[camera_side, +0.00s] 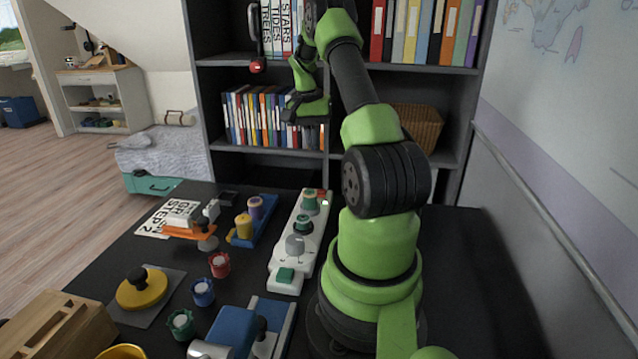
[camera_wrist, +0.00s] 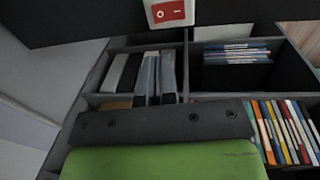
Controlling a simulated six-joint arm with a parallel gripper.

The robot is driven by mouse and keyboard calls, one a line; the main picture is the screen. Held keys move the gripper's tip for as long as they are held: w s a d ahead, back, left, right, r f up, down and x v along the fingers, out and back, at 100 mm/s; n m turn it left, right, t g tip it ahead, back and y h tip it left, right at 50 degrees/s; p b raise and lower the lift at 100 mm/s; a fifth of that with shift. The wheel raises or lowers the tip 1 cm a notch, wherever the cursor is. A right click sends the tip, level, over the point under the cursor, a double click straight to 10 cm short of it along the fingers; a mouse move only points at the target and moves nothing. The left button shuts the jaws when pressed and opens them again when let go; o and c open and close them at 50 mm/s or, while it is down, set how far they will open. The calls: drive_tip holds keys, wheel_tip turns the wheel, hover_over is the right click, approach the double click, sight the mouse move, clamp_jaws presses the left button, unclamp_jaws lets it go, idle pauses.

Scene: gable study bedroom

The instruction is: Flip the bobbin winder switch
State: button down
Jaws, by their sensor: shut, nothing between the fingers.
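A long white unit (camera_side: 279,275), which looks like the bobbin winder, lies on the black table left of my arm's base. My gripper (camera_side: 310,110) is raised before the bookshelf, well above and beyond the table, touching nothing visible. It is shut and empty.
A blue tray (camera_side: 266,232) with spools and an orange-and-grey device (camera_side: 195,225) stand left of the winder. Red (camera_side: 219,265), blue (camera_side: 203,292) and green (camera_side: 181,324) spools stand nearer. A blue device (camera_side: 238,327) sits in front. The bookshelf (camera_side: 204,104) is behind.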

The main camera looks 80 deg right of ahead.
sight(320, 193)
drive_tip(key=f, duration=0.4)
drive_tip(key=s+f, duration=0.1)
drive_tip(key=f, duration=0.7)
drive_tip(key=shift+s, duration=0.25)
drive_tip(key=shift+s+f, duration=0.1)
drive_tip(key=shift+f, duration=0.15)
drive_tip(key=shift+w+r, duration=0.3)
drive_tip(key=shift+w, duration=0.5)
wheel_tip(320, 193, up, 14)
drive_tip(key=s, duration=0.1)
drive_tip(key=shift+s, duration=0.35)
